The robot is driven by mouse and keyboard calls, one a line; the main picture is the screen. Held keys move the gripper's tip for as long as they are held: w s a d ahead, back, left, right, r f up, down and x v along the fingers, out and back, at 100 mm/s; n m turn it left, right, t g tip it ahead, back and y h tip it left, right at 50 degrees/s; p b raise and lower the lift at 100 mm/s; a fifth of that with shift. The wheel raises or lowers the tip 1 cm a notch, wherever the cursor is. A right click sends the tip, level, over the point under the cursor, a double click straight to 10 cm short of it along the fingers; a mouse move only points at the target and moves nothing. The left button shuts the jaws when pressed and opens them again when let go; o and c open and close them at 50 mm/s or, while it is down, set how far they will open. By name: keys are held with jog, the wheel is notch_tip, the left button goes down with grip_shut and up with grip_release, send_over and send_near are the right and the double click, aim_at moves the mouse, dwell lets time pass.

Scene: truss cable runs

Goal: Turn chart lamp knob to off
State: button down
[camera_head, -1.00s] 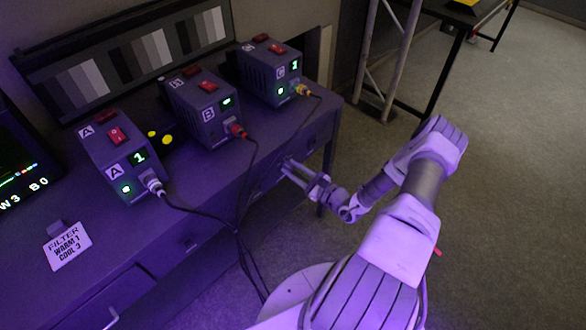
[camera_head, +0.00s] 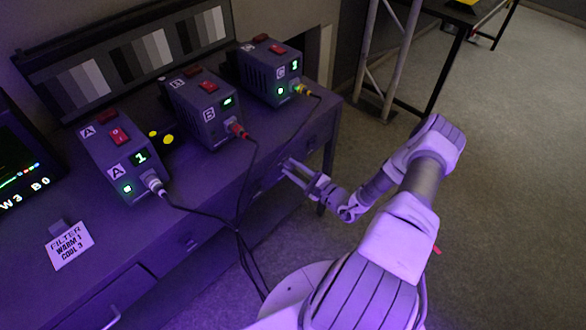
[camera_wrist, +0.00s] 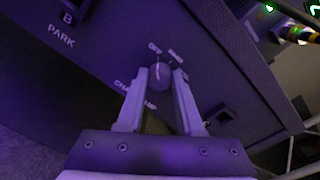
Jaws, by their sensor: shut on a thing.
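The chart lamp knob (camera_wrist: 160,77) is a dark round knob on the desk's front panel. It sits between the fingertips of my gripper (camera_wrist: 160,74) in the wrist view, which are shut on its sides. A short pale mark on the knob runs roughly up toward the OFF label (camera_wrist: 154,48). A second, blurred label stands to the right of OFF. The lamp lettering (camera_wrist: 127,88) below is partly hidden by the fingers. In the head view my gripper (camera_head: 287,168) reaches the desk front below box C; the knob is hidden there.
Boxes A (camera_head: 118,155), B (camera_head: 205,105) and C (camera_head: 270,72) stand on the desk, with cables hanging down its front. A grey chart (camera_head: 130,60) stands behind. A filter card (camera_head: 68,246) lies at left. A truss (camera_head: 385,60) and open floor are at right.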

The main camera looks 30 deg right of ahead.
jog(key=c, duration=0.5)
grip_release()
jog(key=shift+c, duration=0.2)
jog(key=shift+s, duration=0.1)
jog(key=v, duration=1.7)
jog(key=shift+r, duration=0.1)
